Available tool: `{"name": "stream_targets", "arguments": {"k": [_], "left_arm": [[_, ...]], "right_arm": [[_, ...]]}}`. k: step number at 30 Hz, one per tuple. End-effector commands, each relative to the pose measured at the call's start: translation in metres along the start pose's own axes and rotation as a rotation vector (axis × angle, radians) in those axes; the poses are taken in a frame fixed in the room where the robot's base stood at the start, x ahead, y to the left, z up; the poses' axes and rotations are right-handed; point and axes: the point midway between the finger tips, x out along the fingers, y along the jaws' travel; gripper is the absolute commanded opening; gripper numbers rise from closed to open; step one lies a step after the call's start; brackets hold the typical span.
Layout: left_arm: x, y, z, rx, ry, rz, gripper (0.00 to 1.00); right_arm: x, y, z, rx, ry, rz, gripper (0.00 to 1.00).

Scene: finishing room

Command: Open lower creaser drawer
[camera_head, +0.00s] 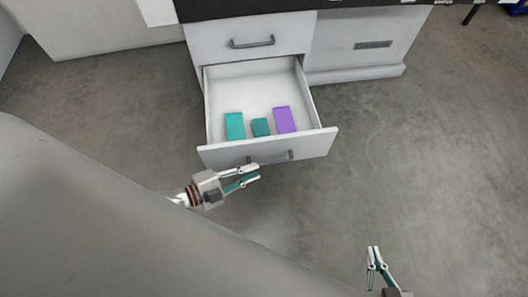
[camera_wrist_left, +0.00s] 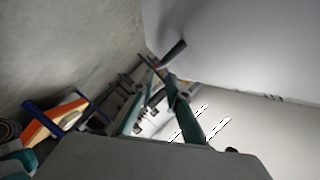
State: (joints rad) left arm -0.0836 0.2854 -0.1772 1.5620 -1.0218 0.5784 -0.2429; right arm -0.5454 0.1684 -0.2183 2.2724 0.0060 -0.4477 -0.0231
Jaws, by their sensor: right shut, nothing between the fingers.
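The lower creaser drawer (camera_head: 318,145) is pulled out of the white cabinet, so its inside shows from above. Its dark bar handle (camera_head: 283,156) is on the front panel; a dark bar that looks like this handle (camera_wrist_left: 174,49) shows near the fingertips in the left wrist view. My left gripper (camera_head: 257,173) is just in front of the drawer front, close to the handle's left end. Its fingers are apart with nothing seen between them; contact with the handle cannot be told. My right gripper (camera_head: 374,248) is shut and empty over the floor at the lower right.
A teal block (camera_head: 235,126), a smaller dark teal block (camera_head: 260,127) and a purple block (camera_head: 285,120) lie in the drawer. The shut upper drawer (camera_head: 285,36) is above it. The grey floor (camera_head: 430,160) to the right is clear.

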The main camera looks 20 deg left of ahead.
Motion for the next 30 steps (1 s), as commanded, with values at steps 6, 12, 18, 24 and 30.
{"name": "stream_targets", "arguments": {"k": [6, 12, 18, 24, 30], "left_arm": [[-0.024, 0.000, 0.001, 0.001, -0.001, 0.000, 0.16], [-0.028, -0.001, 0.000, 0.001, -0.001, -0.001, 0.16], [-0.027, 0.000, 0.000, 0.001, -0.001, -0.001, 0.16], [-0.027, -0.001, 0.000, 0.001, -0.001, -0.001, 0.16], [-0.017, -0.051, -0.014, 0.043, 0.022, -0.055, 0.16]], "right_arm": [[0.000, 0.000, 0.000, 0.000, -0.001, 0.000, 0.00], [0.000, 0.000, 0.001, 0.000, -0.001, 0.000, 0.00], [0.000, 0.000, 0.001, 0.001, -0.002, 0.000, 0.00], [0.000, 0.000, 0.001, 0.000, -0.002, 0.000, 0.00], [-0.005, 0.009, -0.027, -0.007, 0.039, 0.017, 0.00]]}}
